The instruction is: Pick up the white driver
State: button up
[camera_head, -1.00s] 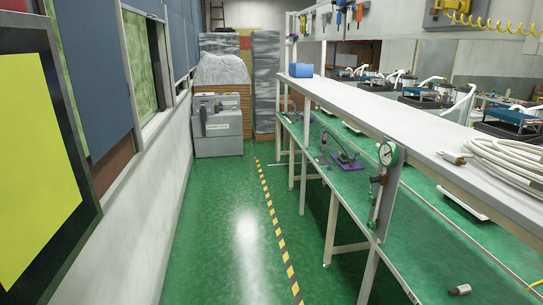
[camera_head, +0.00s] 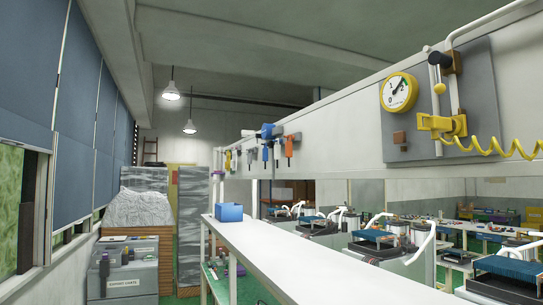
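Several hand drivers hang in a row from the white overhead beam in the middle of the view. A pale grey or whitish driver (camera_head: 250,154) hangs between a yellow driver (camera_head: 228,160) on the left and a blue driver (camera_head: 267,143). It is small and far off, so I cannot tell for sure that it is the white one. An orange driver (camera_head: 289,146) hangs at the right end of the row. My gripper is not in view.
A long white shelf (camera_head: 270,262) runs below the drivers, with a blue box (camera_head: 229,212) on its far end. A round yellow gauge (camera_head: 399,92) and a coiled yellow hose (camera_head: 500,149) are at the right. A grey cart (camera_head: 122,276) stands at the back left.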

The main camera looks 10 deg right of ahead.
aim_at(277, 148)
jog(key=i, duration=0.25)
jog(key=i+j, duration=0.65)
jog(key=i, duration=0.2)
jog(key=i+j, duration=0.65)
jog(key=i, duration=0.2)
